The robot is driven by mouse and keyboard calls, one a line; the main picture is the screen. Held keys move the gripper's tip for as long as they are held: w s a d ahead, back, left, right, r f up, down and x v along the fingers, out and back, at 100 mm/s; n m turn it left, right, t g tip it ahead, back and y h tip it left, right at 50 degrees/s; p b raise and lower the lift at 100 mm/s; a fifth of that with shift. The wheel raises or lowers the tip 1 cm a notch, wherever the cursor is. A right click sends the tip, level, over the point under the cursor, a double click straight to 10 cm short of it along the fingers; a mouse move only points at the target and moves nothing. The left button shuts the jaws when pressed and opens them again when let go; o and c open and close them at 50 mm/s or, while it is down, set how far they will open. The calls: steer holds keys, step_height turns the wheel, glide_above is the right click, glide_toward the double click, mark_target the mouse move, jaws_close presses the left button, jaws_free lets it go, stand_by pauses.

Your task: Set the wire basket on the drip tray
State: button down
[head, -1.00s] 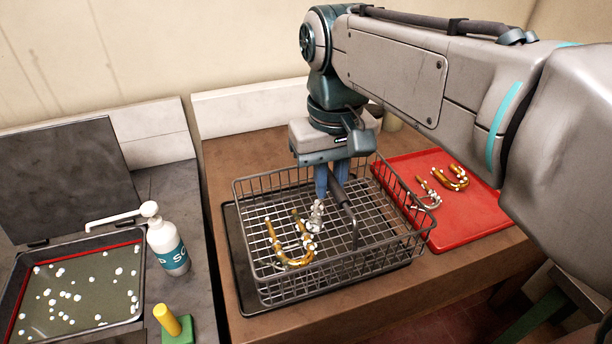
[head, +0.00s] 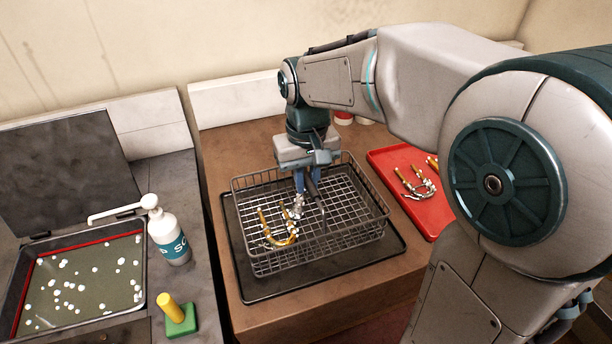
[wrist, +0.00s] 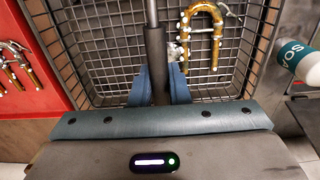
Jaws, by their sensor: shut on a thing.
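The wire basket (head: 345,246) is a dark metal mesh with an upright handle (head: 319,212). It lies level over the black drip tray (head: 375,266), within the tray's outline, with bare tray showing in front and at the right. I cannot tell whether its bottom touches the tray. A U-shaped brass tube (head: 280,240) with silvery fittings lies inside the basket. My gripper (head: 308,188) is shut on the basket's handle. The wrist view shows my blue fingers (wrist: 160,86) on either side of the handle (wrist: 155,50), with the mesh below.
A red tray (head: 428,212) with brass parts stands to the right. At the left are a soap bottle (head: 168,238), an open basin (head: 75,285) of foamy liquid, and a green block with a yellow handle (head: 178,318). The brown bench (head: 335,315) is clear in front of the drip tray.

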steer(key=shift+r, duration=0.1)
steer(key=c, duration=1.4)
jaws_free()
step_height(320, 180, up, 12)
steer(key=s+d+f+m+t, duration=0.1)
steer(key=s+d+f, duration=0.3)
steer(key=s+d+f+m+t, duration=0.1)
steer(key=s+d+f, duration=0.3)
steer(key=s+d+f+m+t, duration=0.1)
steer(key=s+d+f, duration=0.2)
steer(key=s+f, duration=0.1)
steer(key=shift+s+d+f, duration=0.4)
steer(key=shift+f, duration=0.15)
